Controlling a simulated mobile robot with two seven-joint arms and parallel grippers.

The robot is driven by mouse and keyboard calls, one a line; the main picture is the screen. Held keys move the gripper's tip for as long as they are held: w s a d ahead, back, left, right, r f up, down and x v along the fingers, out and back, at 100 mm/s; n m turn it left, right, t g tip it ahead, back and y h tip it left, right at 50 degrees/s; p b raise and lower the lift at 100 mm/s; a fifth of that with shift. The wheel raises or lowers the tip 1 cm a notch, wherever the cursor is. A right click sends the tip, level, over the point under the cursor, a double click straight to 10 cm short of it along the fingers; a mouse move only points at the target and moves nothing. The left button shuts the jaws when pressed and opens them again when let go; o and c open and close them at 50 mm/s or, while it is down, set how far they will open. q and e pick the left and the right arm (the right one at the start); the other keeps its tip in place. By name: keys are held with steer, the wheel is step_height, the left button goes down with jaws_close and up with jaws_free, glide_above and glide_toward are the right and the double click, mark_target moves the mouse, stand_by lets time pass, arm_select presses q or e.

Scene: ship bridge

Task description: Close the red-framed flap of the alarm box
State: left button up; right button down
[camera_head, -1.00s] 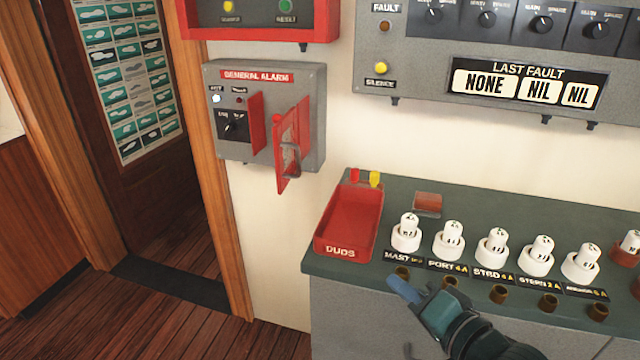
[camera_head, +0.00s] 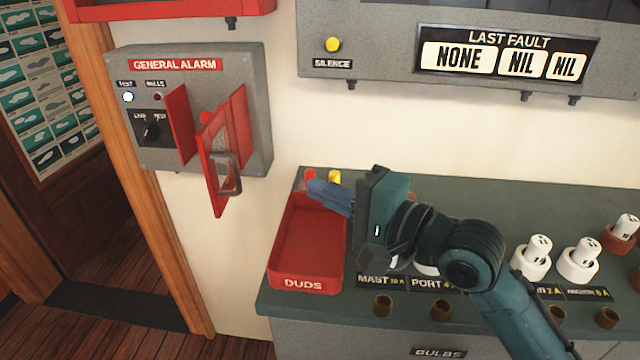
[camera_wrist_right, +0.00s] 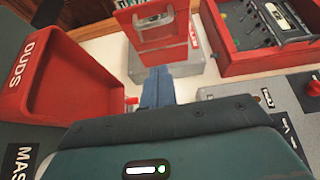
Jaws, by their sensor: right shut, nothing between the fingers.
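The grey alarm box (camera_head: 258,120) labelled GENERAL ALARM is on the wall at the left of the head view. Its red-framed flap (camera_head: 214,165) stands open, swung out from the box, with a grey handle (camera_head: 229,174) on it. A red button shows behind the flap. The flap also shows at the top of the right wrist view (camera_wrist_right: 155,30). My right gripper (camera_head: 314,192) is shut and empty, above the far end of the red tray, to the right of the flap and apart from it. In the wrist view its blue fingers (camera_wrist_right: 157,88) point toward the flap. My left gripper is not in view.
The red DUDS tray (camera_head: 305,284) sits on the green-topped console (camera_head: 480,195) below my right gripper. White bulbs in holders (camera_head: 580,258) stand along the console. A grey fault panel (camera_head: 380,62) hangs above. The wall between flap and gripper is clear.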

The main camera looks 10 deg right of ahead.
mark_target(234, 158)
arm_select(q)
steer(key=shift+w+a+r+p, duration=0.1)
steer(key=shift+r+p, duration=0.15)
steer(key=shift+p, duration=0.2)
arm_select(e)
steer(key=w+a, duration=0.5)
steer(key=a, duration=0.3)
steer(key=shift+w+a+f, duration=0.15)
steer(key=shift+w+a, duration=0.15)
steer(key=shift+a, duration=0.1)
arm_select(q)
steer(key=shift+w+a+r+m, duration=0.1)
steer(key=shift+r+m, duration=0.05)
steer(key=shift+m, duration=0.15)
arm_select(e)
steer(key=shift+a, duration=0.1)
